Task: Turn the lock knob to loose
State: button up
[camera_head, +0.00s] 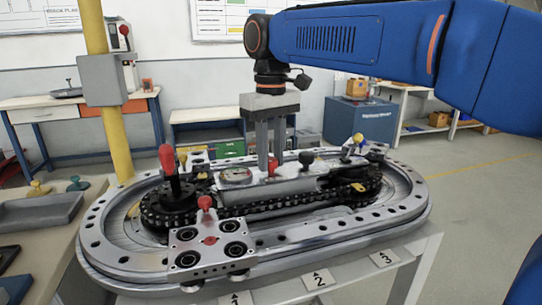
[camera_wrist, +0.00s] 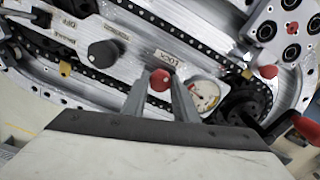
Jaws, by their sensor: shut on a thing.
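The lock knob is the small red knob (camera_head: 272,164) on the silver centre housing of the ring track. It also shows in the wrist view (camera_wrist: 160,78), beside a label that seems to read LOCK. My gripper (camera_head: 267,165) points down over the housing, with its fingers on both sides of the red knob. In the wrist view my gripper (camera_wrist: 159,87) is shut on this knob. The fingers hide part of it in the head view. I cannot read which setting the knob is at.
A black knob (camera_head: 306,158) and a round dial (camera_head: 238,174) flank the red knob on the housing. A red-handled lever (camera_head: 167,158) stands upright at the left. A carriage plate (camera_head: 186,240) with a red knob sits at the front. A chain (camera_head: 262,207) runs around the housing.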

aim_at(271, 159)
jog(key=n, duration=0.5)
dwell(0.5)
jog(key=o, duration=1.1)
jog(key=shift+c, duration=0.2)
notch_tip(271, 159, up, 17)
jog(key=shift+r, duration=0.2)
jog(key=shift+s, duration=0.15)
